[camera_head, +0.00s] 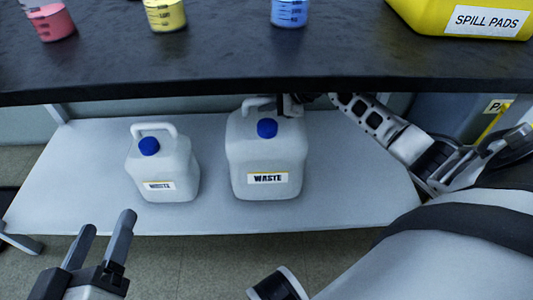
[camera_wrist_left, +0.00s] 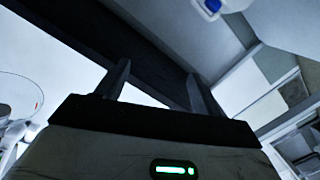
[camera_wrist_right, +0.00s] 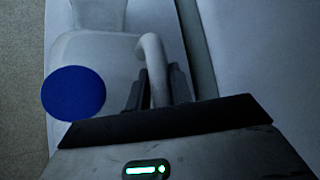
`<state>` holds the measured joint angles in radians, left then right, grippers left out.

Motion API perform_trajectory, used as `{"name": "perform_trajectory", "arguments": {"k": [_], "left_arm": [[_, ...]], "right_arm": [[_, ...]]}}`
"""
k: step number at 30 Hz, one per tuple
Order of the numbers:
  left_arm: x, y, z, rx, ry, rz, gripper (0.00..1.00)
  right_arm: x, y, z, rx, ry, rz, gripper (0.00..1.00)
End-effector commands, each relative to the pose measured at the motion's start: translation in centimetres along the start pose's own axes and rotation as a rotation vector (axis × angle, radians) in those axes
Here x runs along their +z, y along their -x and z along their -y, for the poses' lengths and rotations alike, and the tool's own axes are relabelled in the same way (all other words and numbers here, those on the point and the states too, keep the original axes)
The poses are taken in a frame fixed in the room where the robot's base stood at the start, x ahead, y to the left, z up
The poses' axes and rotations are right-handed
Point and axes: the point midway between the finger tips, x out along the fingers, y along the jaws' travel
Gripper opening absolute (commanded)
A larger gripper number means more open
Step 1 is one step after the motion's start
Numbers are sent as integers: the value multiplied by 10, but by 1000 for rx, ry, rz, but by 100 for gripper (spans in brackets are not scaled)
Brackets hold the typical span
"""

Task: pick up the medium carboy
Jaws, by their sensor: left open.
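Two white carboys with blue caps and WASTE labels stand upright on the lower shelf. The left carboy (camera_head: 170,172) looks smaller; the right carboy (camera_head: 265,155) looks larger. I cannot tell from size alone which is the medium one. My right gripper (camera_head: 290,104) is at the right carboy's handle, mostly hidden by the bench edge. In the right wrist view, the fingers (camera_wrist_right: 158,90) sit close on both sides of the handle (camera_wrist_right: 153,55). My left gripper (camera_head: 108,222) is open and empty, in front of the left carboy. Its fingers (camera_wrist_left: 160,85) are apart in the left wrist view.
The dark bench top (camera_head: 220,55) overhangs the lower shelf (camera_head: 350,185). On it stand red (camera_head: 52,22), yellow (camera_head: 165,15) and blue (camera_head: 289,12) beakers and a yellow SPILL PADS bin (camera_head: 425,15). Bare shelf lies between the carboys.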

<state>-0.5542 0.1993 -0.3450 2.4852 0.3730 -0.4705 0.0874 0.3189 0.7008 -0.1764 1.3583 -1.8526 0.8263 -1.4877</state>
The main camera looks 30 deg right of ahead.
Motion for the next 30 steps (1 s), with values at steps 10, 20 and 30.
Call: {"name": "perform_trajectory", "arguments": {"k": [10, 20, 30], "left_arm": [[2, 0, 1, -2, -2, 6, 67], [2, 2, 1, -15, -19, 22, 67], [10, 4, 7, -47, -60, 65, 67]], "right_arm": [[1, 1, 2, -5, 0, 3, 0], [9, 9, 10, -6, 1, 3, 0], [23, 23, 23, -6, 2, 3, 0]]}}
